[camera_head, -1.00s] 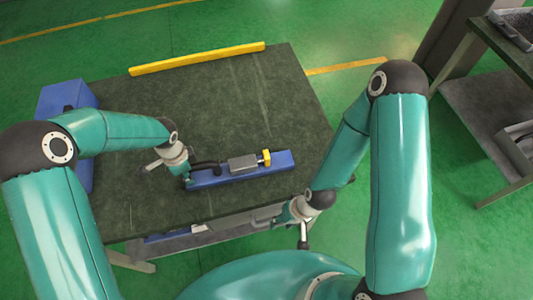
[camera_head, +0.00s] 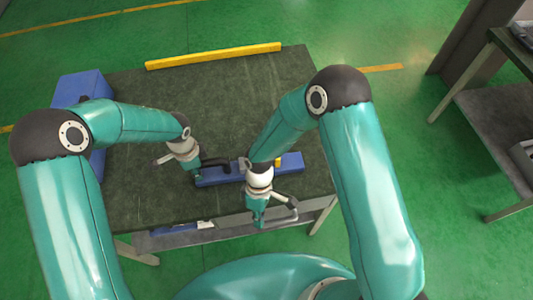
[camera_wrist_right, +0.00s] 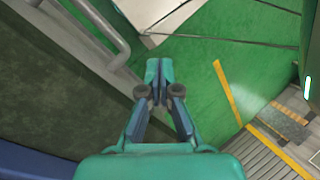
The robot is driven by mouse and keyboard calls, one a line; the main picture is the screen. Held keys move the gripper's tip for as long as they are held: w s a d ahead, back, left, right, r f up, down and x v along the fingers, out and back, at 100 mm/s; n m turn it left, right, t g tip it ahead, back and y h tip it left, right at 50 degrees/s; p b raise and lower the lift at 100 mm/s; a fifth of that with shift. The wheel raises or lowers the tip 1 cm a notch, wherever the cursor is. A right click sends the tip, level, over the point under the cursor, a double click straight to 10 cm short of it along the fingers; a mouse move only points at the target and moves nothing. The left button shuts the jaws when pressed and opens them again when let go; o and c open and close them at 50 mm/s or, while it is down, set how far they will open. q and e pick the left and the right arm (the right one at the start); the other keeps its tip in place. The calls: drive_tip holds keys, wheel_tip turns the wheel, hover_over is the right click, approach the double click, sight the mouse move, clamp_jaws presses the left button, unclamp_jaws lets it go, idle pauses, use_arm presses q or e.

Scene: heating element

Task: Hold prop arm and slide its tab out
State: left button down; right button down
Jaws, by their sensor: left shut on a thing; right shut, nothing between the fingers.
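A long blue base (camera_head: 291,163) lies near the table's front edge. A grey block (camera_head: 243,163) and a yellow piece (camera_head: 278,163) sit on it, both partly hidden by my right arm. A black curved part (camera_head: 216,162) runs from my left gripper toward the grey block. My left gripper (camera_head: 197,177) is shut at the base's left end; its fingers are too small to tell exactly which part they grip. My right gripper (camera_head: 257,222) is shut and empty in front of the base, by the table's front edge. Its closed fingers show in the right wrist view (camera_wrist_right: 158,70).
The dark table top (camera_head: 215,85) is mostly clear behind the base. A yellow bar (camera_head: 213,56) lies along its far edge and a blue box (camera_head: 80,88) stands at its left. A metal handle or rail (camera_wrist_right: 100,30) shows near the right gripper. Another table stands far right.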

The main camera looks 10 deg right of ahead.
drive_tip(key=w+a+r+n+t+h, duration=0.2)
drive_tip(key=w+r+n+t+h, duration=0.2)
drive_tip(key=w+r, duration=1.2)
drive_tip(key=shift+r+n+h, duration=0.8)
drive_tip(key=shift+r+n, duration=0.05)
drive_tip(key=shift+n, duration=0.15)
drive_tip(key=shift+w, duration=0.1)
drive_tip(key=x, duration=1)
drive_tip(key=shift+w+f, duration=0.1)
drive_tip(key=shift+d, duration=2)
